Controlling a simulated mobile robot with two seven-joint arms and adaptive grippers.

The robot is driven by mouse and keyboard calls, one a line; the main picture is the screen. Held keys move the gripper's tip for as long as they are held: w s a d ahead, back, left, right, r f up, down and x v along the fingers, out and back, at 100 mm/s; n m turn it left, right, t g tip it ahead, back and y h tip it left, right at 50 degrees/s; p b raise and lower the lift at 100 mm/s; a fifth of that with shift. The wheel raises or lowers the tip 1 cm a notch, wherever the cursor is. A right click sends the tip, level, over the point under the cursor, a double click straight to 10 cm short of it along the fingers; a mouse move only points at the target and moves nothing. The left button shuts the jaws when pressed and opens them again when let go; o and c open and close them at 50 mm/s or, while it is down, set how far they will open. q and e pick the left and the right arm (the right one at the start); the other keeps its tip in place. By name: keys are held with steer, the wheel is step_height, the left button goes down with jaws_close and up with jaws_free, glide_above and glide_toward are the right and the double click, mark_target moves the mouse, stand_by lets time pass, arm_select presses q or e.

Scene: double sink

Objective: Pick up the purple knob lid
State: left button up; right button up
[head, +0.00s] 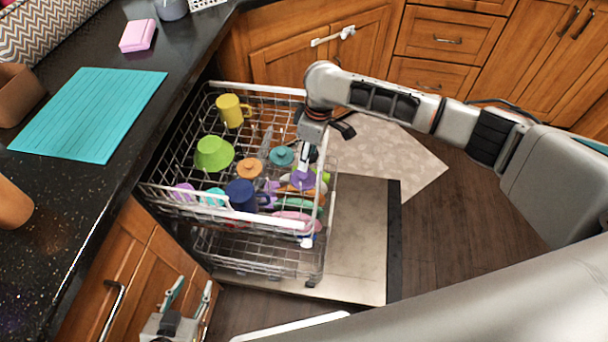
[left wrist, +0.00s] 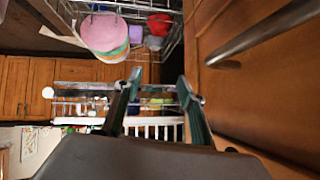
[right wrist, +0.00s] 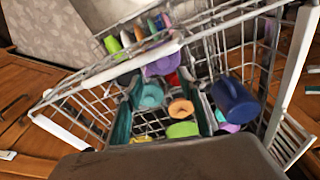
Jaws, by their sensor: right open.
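A purple knob lid (head: 302,180) sits in the upper dishwasher rack, toward its right side. It also shows in the right wrist view (right wrist: 162,66), beyond the fingertips. Another small purple piece (head: 183,192) is at the rack's left front, so I cannot be sure which is meant. My right gripper (right wrist: 160,84) is open and empty above the rack, with its fingers apart from the lid. The arm partly covers that area in the head view. My left gripper (head: 193,290) is open and empty, low beside the cabinet; its fingers also show in the left wrist view (left wrist: 159,84).
The pulled-out rack (head: 265,219) also holds a teal lid (head: 282,155), an orange lid (head: 249,168), a green bowl (head: 213,153), a yellow mug (head: 231,110) and a blue mug (head: 241,195). A lower rack (head: 260,262) extends beneath. The counter (head: 95,190) is at left.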

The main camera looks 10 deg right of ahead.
mark_target(304, 174)
steer(key=shift+a+f+b, duration=0.2)
steer(key=shift+f+b, duration=0.55)
steer(key=shift+f, duration=1.1)
steer(key=f, duration=0.1)
steer(key=f+b, duration=0.1)
steer(key=f, duration=0.1)
steer(key=shift+s+a+f+b, duration=0.25)
steer(key=shift+a+f+b, duration=0.05)
steer(key=shift+f+b, duration=0.1)
steer(key=shift+w+f, duration=0.1)
steer(key=shift+f, duration=0.2)
steer(key=shift+w+r, duration=0.1)
steer(key=shift+r, duration=0.1)
arm_select(q)
steer(key=shift+w+d+f, duration=0.1)
steer(key=shift+w+f, duration=0.15)
steer(key=shift+f, duration=0.35)
arm_select(e)
steer(key=c, duration=0.9)
